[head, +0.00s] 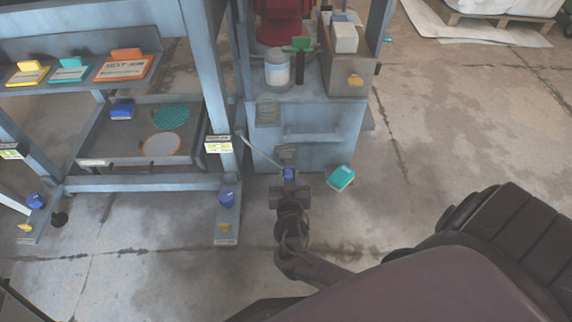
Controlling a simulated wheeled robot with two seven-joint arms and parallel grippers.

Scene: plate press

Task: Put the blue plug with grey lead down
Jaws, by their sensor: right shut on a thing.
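The blue plug (290,174) is between the fingers of my right gripper (289,178), which is shut on it. The grey lead (258,148) runs from the plug up and left toward the post of the blue-grey frame. The gripper is in front of the blue-grey cabinet, low near its base; I cannot tell whether the plug touches anything. My left gripper is not in view.
A teal box (341,178) lies on the floor just right of the gripper. The cabinet (340,150) stands behind it. At left, a shelf tray (92,150) holds a blue block and two discs. The floor at right (440,140) is clear.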

